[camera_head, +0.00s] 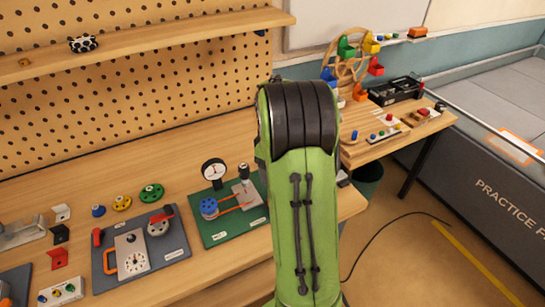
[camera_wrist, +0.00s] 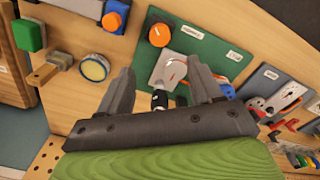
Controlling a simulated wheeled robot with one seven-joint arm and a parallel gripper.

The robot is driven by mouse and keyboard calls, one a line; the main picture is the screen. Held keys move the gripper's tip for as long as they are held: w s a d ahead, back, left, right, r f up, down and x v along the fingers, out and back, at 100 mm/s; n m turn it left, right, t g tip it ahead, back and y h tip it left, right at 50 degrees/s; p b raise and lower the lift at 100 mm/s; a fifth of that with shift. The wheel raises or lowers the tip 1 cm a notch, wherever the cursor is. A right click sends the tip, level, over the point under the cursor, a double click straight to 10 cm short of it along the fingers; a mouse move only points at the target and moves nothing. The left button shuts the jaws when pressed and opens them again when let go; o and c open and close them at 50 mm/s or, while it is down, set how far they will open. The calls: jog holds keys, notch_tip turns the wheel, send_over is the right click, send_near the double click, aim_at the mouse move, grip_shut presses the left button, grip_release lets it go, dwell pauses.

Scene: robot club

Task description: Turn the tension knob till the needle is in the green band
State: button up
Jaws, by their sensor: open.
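A green board (camera_head: 222,229) on the bench carries a white round gauge (camera_head: 213,169), a blue pulley (camera_head: 209,208), a red belt (camera_head: 236,208) and a grey plate (camera_head: 249,195) with a black-topped post (camera_head: 244,172). The gauge is too small to read its needle or any green band. In the wrist view the board (camera_wrist: 208,48) has an orange knob (camera_wrist: 159,35) beyond my fingertips; my arm hides it in the head view. My gripper (camera_wrist: 163,76) is open over the board, with the grey plate (camera_wrist: 168,68) between and beyond the fingers, apart from the orange knob.
A grey board (camera_head: 182,250) with a dial and red lever lies left of the green one. A pegboard (camera_head: 130,90) stands behind.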

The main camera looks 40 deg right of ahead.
notch_tip(320, 180, up, 4)
jog(key=shift+r, duration=0.1)
jog(key=shift+a, duration=0.1)
dwell(0.4)
jog(key=s+a+r+m+t, duration=0.1)
jog(key=s+a+r, duration=0.25)
jog(key=a, duration=0.35)
jog(key=s+a+r+t, duration=0.2)
jog(key=a+r, duration=0.3)
jog(key=a, duration=0.3)
jog(key=s+a+m+t, duration=0.2)
jog(key=s+a, duration=0.6)
jog(key=s, duration=0.2)
jog(key=shift+s+f+t, duration=0.15)
jog(key=shift+s+t, duration=0.15)
jog(key=shift+s, duration=0.05)
